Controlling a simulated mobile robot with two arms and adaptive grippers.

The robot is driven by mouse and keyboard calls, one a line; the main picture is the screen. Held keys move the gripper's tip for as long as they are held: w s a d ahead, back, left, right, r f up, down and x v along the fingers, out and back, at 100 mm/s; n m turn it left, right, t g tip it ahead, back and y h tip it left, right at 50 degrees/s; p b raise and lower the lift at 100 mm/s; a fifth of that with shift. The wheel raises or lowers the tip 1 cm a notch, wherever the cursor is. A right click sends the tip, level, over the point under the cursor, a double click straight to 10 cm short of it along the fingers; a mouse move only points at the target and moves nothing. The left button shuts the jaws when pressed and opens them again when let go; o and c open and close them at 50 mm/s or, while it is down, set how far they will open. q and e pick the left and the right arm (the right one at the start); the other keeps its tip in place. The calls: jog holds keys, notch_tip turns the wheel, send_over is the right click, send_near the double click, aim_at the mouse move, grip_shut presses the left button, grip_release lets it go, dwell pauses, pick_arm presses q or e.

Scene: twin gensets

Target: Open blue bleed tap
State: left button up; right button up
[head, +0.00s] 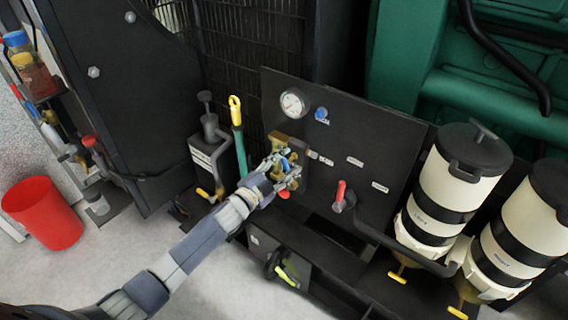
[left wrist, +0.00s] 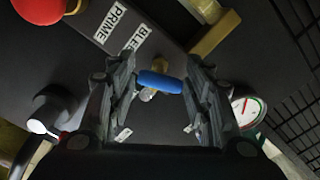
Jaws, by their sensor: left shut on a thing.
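The blue bleed tap (head: 285,163) is on the brass fitting (head: 277,141) of the dark panel (head: 345,140). In the left wrist view the tap's blue handle (left wrist: 160,82) lies crosswise between the two fingers, beside a label partly reading "BL" and one reading "PRIME". My left gripper (head: 284,174) is shut on the tap handle. In the head view the fingers partly hide the tap. My right gripper is in neither view.
A pressure gauge (head: 294,102) and a blue knob (head: 321,114) are above on the panel. A red-handled lever (head: 341,192) is to the right, before two cream filter canisters (head: 458,185). A green-and-yellow handle (head: 238,130) stands just left. A red bucket (head: 44,213) is far left.

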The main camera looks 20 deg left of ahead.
pick_arm(q)
jog(key=shift+s+f+n, duration=0.1)
jog(key=shift+f+n, duration=0.2)
jog(key=o, duration=0.9)
jog(key=shift+o, duration=0.2)
jog(key=shift+r, duration=0.1)
jog(key=v, duration=1.2)
